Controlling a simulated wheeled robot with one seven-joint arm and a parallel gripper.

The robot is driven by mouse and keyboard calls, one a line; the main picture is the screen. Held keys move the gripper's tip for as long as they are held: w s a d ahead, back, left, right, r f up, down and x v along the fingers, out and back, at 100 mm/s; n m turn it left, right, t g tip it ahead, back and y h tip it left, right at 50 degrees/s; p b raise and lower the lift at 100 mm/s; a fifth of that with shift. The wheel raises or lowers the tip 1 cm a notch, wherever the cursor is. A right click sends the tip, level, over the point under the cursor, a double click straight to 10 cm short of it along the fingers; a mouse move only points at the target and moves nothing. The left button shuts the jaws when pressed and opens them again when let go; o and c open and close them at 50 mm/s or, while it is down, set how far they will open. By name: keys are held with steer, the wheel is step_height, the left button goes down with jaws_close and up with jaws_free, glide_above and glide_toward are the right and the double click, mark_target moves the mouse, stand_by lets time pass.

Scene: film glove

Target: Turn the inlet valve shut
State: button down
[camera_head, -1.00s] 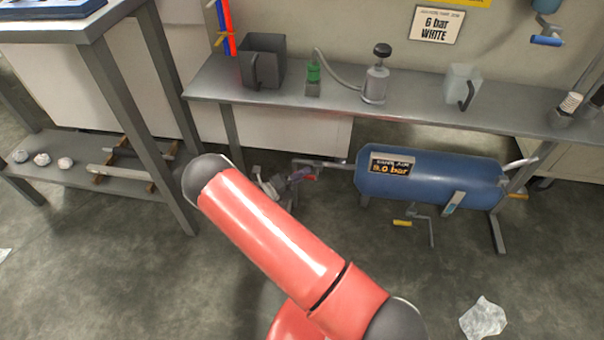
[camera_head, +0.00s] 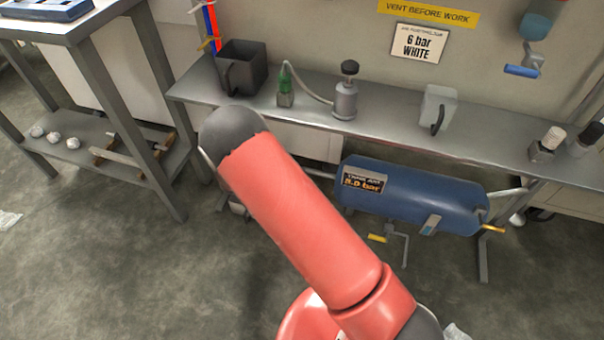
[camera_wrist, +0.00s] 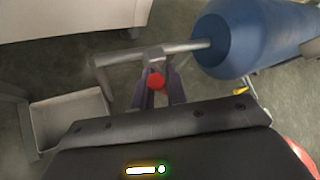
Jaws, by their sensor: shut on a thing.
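The blue tank (camera_head: 412,196) with an "8.0 bar" label lies on its side under the bench. It also shows at the upper right of the wrist view (camera_wrist: 262,38). A grey inlet pipe (camera_wrist: 178,50) runs left from its end. The red inlet valve handle (camera_wrist: 156,80) sits by this pipe, seen end on. My gripper (camera_wrist: 160,88) has its two dark fingers on either side of the red handle and is shut on it. In the head view my red arm hides the gripper and the valve. How far the handle is turned I cannot tell.
A yellow-handled valve (camera_head: 378,238) hangs under the tank, and another yellow handle (camera_head: 492,228) is at its right end. The bench (camera_head: 400,137) above carries a dark jug (camera_head: 243,68) and other vessels. A grey tray (camera_wrist: 70,118) lies left of the gripper.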

steer(key=y+b, duration=0.1)
steer(key=b, duration=0.1)
steer(key=d+m+y+b, duration=0.1)
steer(key=shift+s+d+f+m+t+y+b, duration=0.1)
steer(key=shift+s+m+t+y+b, duration=0.15)
steer(key=shift+m+t+y+b, duration=0.1)
steer(key=b, duration=0.1)
steer(key=y+b, duration=0.1)
steer(key=b, duration=0.1)
steer(key=shift+s+d+m, duration=0.15)
steer(key=shift+d+m, duration=0.1)
steer(key=shift+d, duration=0.05)
steer(key=shift+d+r+t+y+b, duration=0.15)
steer(key=shift+r+t+y+b, duration=0.1)
steer(key=shift+b, duration=0.35)
steer(key=c, duration=1.4)
jaws_free()
steer(key=shift+r, duration=0.1)
